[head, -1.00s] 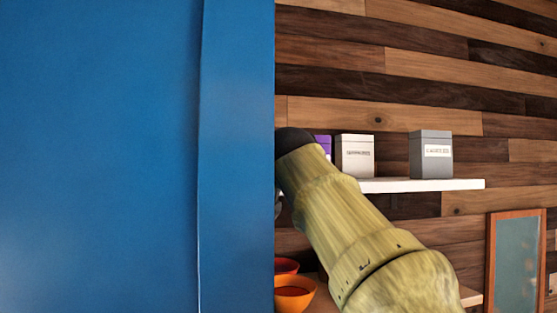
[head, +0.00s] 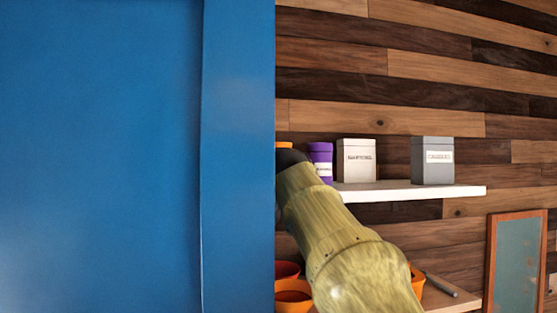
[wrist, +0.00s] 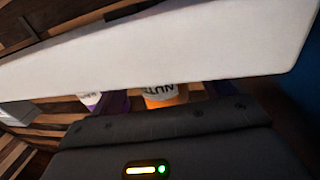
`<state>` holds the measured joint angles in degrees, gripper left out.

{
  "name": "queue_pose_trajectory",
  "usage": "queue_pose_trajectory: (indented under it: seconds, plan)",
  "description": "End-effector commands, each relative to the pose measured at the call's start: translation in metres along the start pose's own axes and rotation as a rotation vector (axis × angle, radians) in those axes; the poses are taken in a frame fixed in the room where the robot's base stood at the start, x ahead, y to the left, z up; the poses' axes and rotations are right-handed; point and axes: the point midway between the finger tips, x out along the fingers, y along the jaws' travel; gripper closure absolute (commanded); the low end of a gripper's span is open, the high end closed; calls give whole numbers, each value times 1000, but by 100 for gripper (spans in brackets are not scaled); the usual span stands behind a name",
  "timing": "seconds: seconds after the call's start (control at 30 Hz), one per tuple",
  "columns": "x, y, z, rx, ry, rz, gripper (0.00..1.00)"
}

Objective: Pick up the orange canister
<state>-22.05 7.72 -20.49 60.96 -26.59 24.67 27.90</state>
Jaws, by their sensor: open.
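The orange canister (wrist: 166,99) shows in part in the wrist view, with a white label, between the white shelf (wrist: 160,45) and my gripper's dark body. In the head view only a thin orange top (head: 284,144) shows, above my dark wrist and beside the blue panel. My gripper (wrist: 165,92) is open. Its dark fingers appear to lie on either side of the orange canister, but their tips are hard to make out. I cannot tell whether they touch it. In the head view my gripper is hidden behind the blue panel.
A purple canister (head: 320,162) stands close beside the orange one, then a white canister (head: 356,160) and a grey one (head: 432,160). A large blue panel (head: 100,150) blocks the left. Orange bowls (head: 293,291) and a framed board (head: 516,262) are lower down.

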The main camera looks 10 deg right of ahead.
Motion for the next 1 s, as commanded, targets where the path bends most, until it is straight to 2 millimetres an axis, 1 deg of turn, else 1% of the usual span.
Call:
queue_pose_trajectory:
  seconds: [0.03,0.1,0.23,0.77,0.87,0.9,0.97,1.0]
  plan:
    - [7,0,-5,-1,-3,2,20]
    - [15,0,-4,-1,-2,2,20]
    - [23,0,-2,0,0,0,20]
    - [23,-3,0,1,0,-5,20]
    - [23,-4,0,1,0,-6,37]
    - [23,-3,0,1,0,-5,45]
    - [23,-3,0,1,0,-4,57]
    - [23,-2,-1,1,0,-3,65]
